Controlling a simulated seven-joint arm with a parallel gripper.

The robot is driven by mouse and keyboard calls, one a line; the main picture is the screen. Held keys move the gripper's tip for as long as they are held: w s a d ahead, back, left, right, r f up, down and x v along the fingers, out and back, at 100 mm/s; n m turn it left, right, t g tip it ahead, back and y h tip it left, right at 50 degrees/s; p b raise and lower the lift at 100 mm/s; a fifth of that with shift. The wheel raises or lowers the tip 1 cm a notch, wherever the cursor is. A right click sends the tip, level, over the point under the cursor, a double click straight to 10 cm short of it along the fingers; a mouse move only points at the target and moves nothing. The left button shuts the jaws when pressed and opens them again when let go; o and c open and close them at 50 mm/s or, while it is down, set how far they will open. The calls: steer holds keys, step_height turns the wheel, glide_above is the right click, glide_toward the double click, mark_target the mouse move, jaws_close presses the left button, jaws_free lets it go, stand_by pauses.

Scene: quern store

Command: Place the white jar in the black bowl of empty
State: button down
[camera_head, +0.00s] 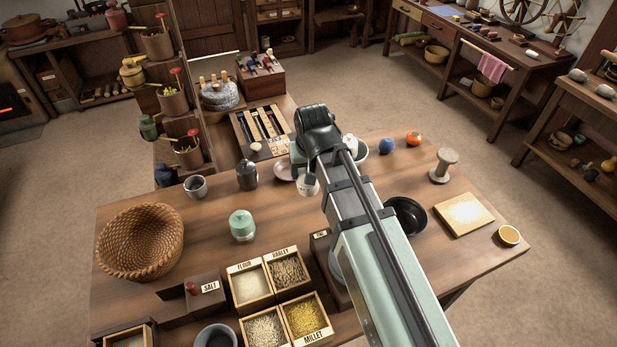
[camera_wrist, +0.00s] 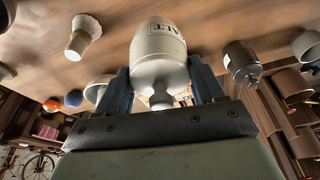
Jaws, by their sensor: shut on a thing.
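The white jar (camera_wrist: 160,55) fills the middle of the wrist view, with dark lettering partly readable as "ALT" and a knob facing the camera. My gripper (camera_wrist: 164,82) is shut on it, one blue finger on each side. In the head view the white jar (camera_head: 308,187) shows below my dark wrist, over the middle of the table; my fingertips are hidden there. Whether the jar touches the table is unclear. The black bowl (camera_head: 408,215) stands on the table to the right of my arm, partly hidden by it, and its visible inside looks empty.
A dark jar (camera_head: 246,175), green jar (camera_head: 242,226) and wicker basket (camera_head: 141,240) stand left. Grain boxes (camera_head: 268,278) are at the front. A spool (camera_head: 444,165), board (camera_head: 464,214), blue ball (camera_head: 387,146) and orange ball (camera_head: 414,138) are right. Bare wood lies around the bowl's right side.

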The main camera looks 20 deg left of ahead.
steer(key=shift+r, duration=0.5)
steer(key=shift+w+d+r, duration=0.1)
steer(key=shift+w+d, duration=0.1)
steer(key=w+d+m, duration=0.1)
steer(key=w+d, duration=0.3)
steer(key=d, duration=0.5)
steer(key=w+d+m+h, duration=0.1)
steer(key=w+d+m, duration=0.15)
steer(key=d, duration=0.65)
steer(key=w+d+m, duration=0.1)
steer(key=w+d, duration=0.3)
steer(key=d, duration=0.5)
steer(key=s+r+n+g+y, duration=0.15)
steer(key=s+n+g, duration=0.4)
steer(key=n, duration=1.75)
steer(key=shift+t, duration=0.55)
steer(key=shift+d+x, duration=0.25)
steer(key=shift+x, duration=1.45)
steer(key=shift+d+x, duration=0.25)
steer(key=shift+x, duration=1.5)
steer(key=shift+d+x, duration=0.2)
steer(key=shift+x, duration=1.5)
